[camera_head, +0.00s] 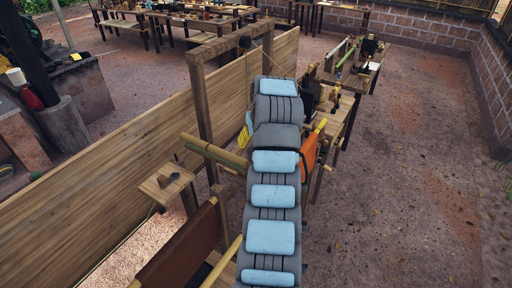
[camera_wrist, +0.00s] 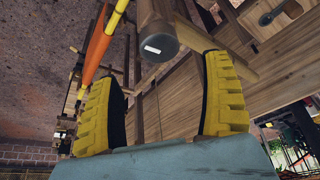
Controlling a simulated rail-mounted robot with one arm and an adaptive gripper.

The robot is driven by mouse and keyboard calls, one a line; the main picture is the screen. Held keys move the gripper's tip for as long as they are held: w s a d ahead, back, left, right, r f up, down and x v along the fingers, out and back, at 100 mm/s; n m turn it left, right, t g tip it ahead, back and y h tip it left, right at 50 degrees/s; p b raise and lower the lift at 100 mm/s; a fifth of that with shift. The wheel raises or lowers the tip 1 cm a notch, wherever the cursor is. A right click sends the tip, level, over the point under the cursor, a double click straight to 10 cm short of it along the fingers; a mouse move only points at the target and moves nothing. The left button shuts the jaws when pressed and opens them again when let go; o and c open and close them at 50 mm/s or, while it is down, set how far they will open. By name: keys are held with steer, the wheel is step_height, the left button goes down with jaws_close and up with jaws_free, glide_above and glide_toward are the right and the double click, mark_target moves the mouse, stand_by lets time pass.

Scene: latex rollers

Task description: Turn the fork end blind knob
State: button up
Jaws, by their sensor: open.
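In the wrist view, the two yellow ribbed fingers of my gripper (camera_wrist: 162,72) are spread wide with nothing between their pads. A dark rounded cylinder end with a white patch, which may be the knob (camera_wrist: 157,43), shows beyond the fingertips, above the gap and nearer the right finger. It appears apart from both fingers. In the head view, a small dark knob-like piece (camera_head: 245,42) sits by the top of a wooden post frame (camera_head: 203,100). I cannot tell whether it is the same piece.
An orange and yellow bar (camera_wrist: 100,45) runs left of the cylinder in the wrist view. A long plank wall (camera_head: 90,175) and protruding poles (camera_head: 213,150) stand left of my arm. Workbenches (camera_head: 352,65) are beyond. The dirt floor (camera_head: 410,180) at right is clear.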

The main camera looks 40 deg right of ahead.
steer(key=shift+v, duration=1.9)
